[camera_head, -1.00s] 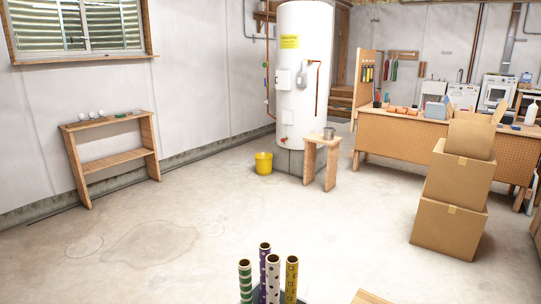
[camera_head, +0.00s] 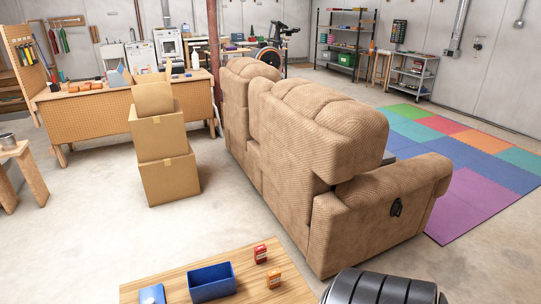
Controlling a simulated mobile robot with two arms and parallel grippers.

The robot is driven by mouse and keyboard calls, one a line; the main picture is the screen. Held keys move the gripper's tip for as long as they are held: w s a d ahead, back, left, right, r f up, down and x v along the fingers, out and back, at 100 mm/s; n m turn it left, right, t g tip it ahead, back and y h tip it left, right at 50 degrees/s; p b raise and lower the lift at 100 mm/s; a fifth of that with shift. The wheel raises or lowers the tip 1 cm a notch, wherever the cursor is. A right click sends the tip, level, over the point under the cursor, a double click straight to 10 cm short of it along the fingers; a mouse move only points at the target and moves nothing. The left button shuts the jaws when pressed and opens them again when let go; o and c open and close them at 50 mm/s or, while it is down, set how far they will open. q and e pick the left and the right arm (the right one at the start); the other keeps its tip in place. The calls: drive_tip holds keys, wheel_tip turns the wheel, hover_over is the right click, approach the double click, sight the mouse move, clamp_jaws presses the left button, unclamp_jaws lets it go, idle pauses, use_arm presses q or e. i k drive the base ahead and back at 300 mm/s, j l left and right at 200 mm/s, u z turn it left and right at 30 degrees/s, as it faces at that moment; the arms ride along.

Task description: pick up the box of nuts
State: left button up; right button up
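Two small boxes stand on a wooden table at the bottom of the head view. One is a red box (camera_head: 260,253) and the other is an orange box (camera_head: 274,279), nearer to me. The print on both is too small to read, so I cannot tell which one holds nuts.
The wooden table (camera_head: 240,293) also holds an open blue bin (camera_head: 211,282) and a blue object (camera_head: 152,294). A brown recliner sofa (camera_head: 320,150) stands behind. Stacked cartons (camera_head: 168,178) stand left, with bare floor before them.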

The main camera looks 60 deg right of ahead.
sight(273, 276)
drive_tip(key=z, duration=1.85)
drive_tip(key=l+u, duration=0.1)
drive_tip(key=u, duration=0.3)
drive_tip(key=i+l+u, duration=0.1)
drive_tip(key=u, duration=0.3)
drive_tip(key=l+u, duration=0.15)
drive_tip(key=u, duration=0.25)
drive_tip(key=l+u, duration=0.1)
drive_tip(key=u, duration=0.3)
drive_tip(key=l+u, duration=0.15)
drive_tip(key=l, duration=0.25)
drive_tip(key=k+l+u, duration=0.2)
drive_tip(key=l, duration=0.2)
drive_tip(key=l+u, duration=0.15)
drive_tip(key=l, duration=0.3)
drive_tip(key=k+l+u, duration=0.15)
drive_tip(key=l, duration=0.2)
drive_tip(key=k+l+u, duration=0.2)
drive_tip(key=l, duration=0.2)
drive_tip(key=k+l, duration=0.15)
drive_tip(key=l, duration=0.25)
